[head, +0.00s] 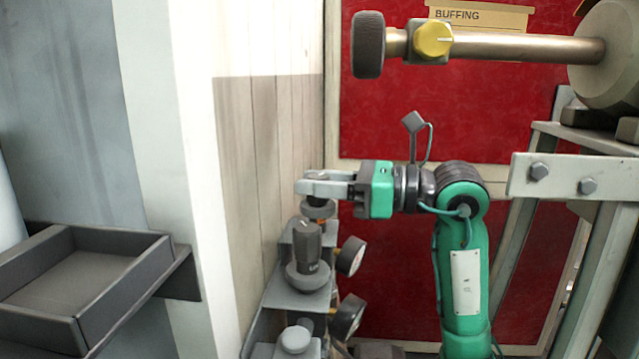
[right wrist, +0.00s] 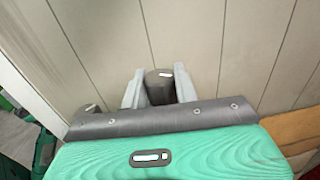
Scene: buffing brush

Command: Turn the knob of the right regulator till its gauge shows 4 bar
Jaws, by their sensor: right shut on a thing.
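My right gripper (head: 312,188) reaches in from the right above the far end of a row of grey regulators. In the right wrist view its two fingers stand on either side of a dark grey knob (right wrist: 159,86) with a white mark on top, and they are shut on it. In the head view the fingers mostly hide this knob; the regulator's grey collar (head: 318,208) shows just below. Round white-faced gauges (head: 350,256) (head: 347,316) stick out to the right of the row, turned edge-on, so I cannot read them. My left gripper is out of view.
A nearer regulator knob (head: 307,241) stands upright beside the held one. A grey fitting (head: 295,340) is nearest. A grey tray (head: 85,270) is at the left.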

